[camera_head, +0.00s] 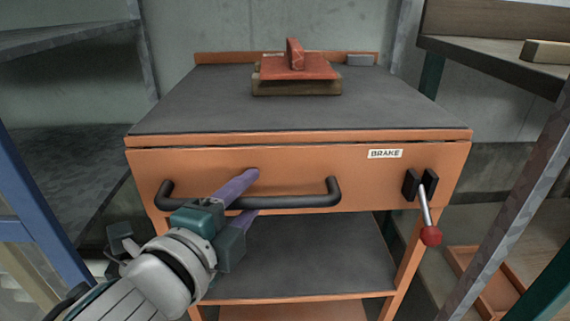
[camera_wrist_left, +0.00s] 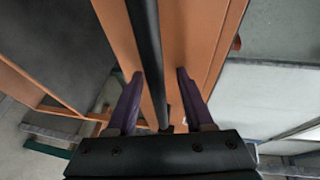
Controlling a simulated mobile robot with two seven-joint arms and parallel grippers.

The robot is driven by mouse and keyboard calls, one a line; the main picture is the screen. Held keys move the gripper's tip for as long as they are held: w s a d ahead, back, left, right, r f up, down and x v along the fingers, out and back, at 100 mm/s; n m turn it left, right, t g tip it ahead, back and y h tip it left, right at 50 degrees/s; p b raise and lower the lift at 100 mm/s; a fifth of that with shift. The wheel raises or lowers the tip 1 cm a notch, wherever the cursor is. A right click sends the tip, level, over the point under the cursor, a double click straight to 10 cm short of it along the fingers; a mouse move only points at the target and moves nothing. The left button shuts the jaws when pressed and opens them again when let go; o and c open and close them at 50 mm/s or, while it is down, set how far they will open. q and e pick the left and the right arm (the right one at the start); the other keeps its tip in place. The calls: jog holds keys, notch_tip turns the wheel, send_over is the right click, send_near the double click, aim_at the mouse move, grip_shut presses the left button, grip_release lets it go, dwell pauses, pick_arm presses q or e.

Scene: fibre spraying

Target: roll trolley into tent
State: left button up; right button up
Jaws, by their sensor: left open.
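The orange trolley (camera_head: 300,151) stands straight ahead with a dark top, a lower shelf and a black bar handle (camera_head: 290,202) across its front. A brake lever (camera_head: 424,205) with a red knob hangs down at the right of its front, under a BRAKE label. My left gripper (camera_head: 250,193) is at the handle's left half, with its purple fingers open, one above and one below the bar. In the left wrist view the handle (camera_wrist_left: 145,50) runs between the two open fingers (camera_wrist_left: 158,95), with a gap on each side. My right gripper is not in view. No tent can be made out.
A red block-shaped item with an upright grip (camera_head: 296,68) lies on a brown block on the trolley top, near a small grey block (camera_head: 360,60). Shelving (camera_head: 70,40) stands close on the left. A shelf rack (camera_head: 500,60) stands on the right, with an orange tray (camera_head: 490,285) low down.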

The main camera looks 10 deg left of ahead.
pick_arm(q)
jog(key=p+v, duration=0.2)
jog(key=v, duration=0.7)
jog(key=shift+s, duration=0.4)
jog(key=b+x, duration=0.4)
jog(key=x, duration=0.5)
jog(key=shift+d+f+b, duration=0.1)
jog(key=shift+d+b, duration=0.1)
jog(key=shift+b, duration=0.1)
grip_shut()
